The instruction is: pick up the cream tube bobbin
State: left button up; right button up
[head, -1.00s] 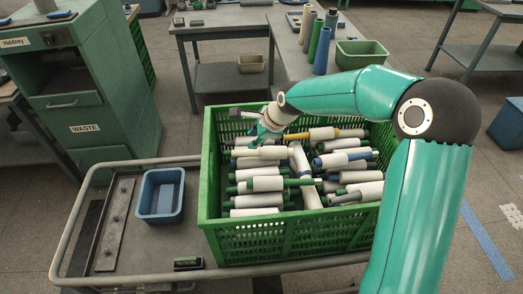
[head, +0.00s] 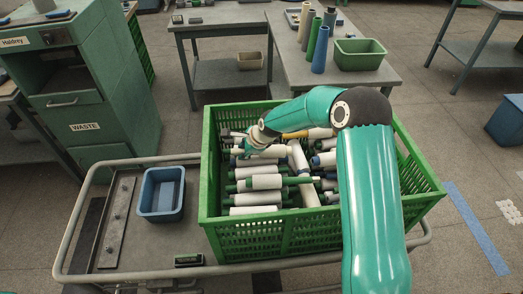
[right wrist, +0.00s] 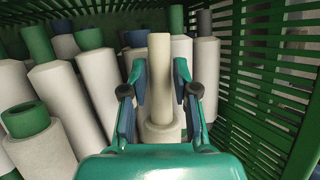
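The cream tube bobbin, white yarn on a cream tube (right wrist: 160,82), lies among other bobbins in the green crate (head: 288,250). In the right wrist view its bare tube end stands between the two fingers of my right gripper (right wrist: 160,78). The fingers are open, with a narrow gap on each side of the tube. In the head view my right gripper (head: 243,147) is low inside the crate's left part, at the left end of the bobbin (head: 268,152). The gripper and wrist hide part of that end. My left gripper is not in view.
Several bobbins with green (right wrist: 38,42), blue and grey (right wrist: 204,22) tubes lie close around. The crate's slatted wall (right wrist: 275,85) is near on the right in the wrist view. A blue bin (head: 162,194) stands on the trolley, left of the crate.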

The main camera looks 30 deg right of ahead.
grip_shut()
jog(key=shift+r, duration=0.15)
